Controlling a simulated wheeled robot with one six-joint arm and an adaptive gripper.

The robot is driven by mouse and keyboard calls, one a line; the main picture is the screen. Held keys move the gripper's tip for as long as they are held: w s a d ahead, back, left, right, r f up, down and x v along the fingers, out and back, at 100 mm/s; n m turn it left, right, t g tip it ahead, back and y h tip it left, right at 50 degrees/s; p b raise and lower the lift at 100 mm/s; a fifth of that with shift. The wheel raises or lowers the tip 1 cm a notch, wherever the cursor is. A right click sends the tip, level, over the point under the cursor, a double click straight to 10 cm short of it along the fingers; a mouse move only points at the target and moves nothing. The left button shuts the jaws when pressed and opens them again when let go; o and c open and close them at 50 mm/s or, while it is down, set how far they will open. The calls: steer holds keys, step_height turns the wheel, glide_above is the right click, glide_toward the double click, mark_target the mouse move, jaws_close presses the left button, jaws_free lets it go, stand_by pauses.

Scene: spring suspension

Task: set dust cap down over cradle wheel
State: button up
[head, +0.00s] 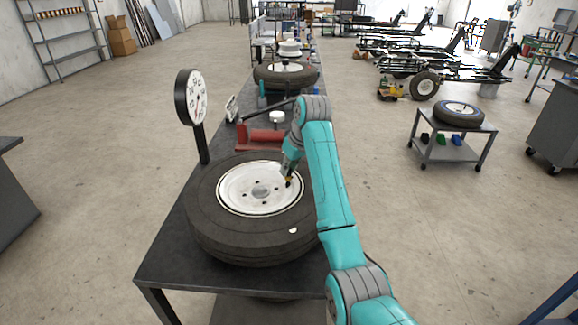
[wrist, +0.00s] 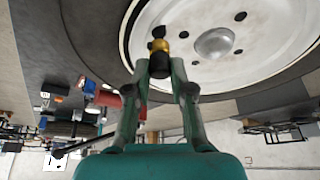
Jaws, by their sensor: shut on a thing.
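A large wheel with a black tyre (head: 212,228) and white rim (head: 232,198) lies flat on the near end of the bench. Its rounded metal hub centre (head: 262,191) also shows in the wrist view (wrist: 214,44), with several bolt holes around it. My gripper (head: 288,177) is over the right part of the rim. In the wrist view its fingers are shut on a small black-and-brass piece (wrist: 159,58), beside the hub centre. I cannot tell if this piece is the dust cap, or if it touches the rim.
A dial gauge (head: 191,98) on a post stands at the wheel's back left. A red tool (head: 262,136) lies behind the wheel. A second wheel (head: 268,79) lies farther along the bench (head: 160,246). Another tyre (head: 450,117) sits on a cart at the right.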

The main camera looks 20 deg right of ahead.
steer(key=o, duration=0.9)
steer(key=shift+r, duration=3.5)
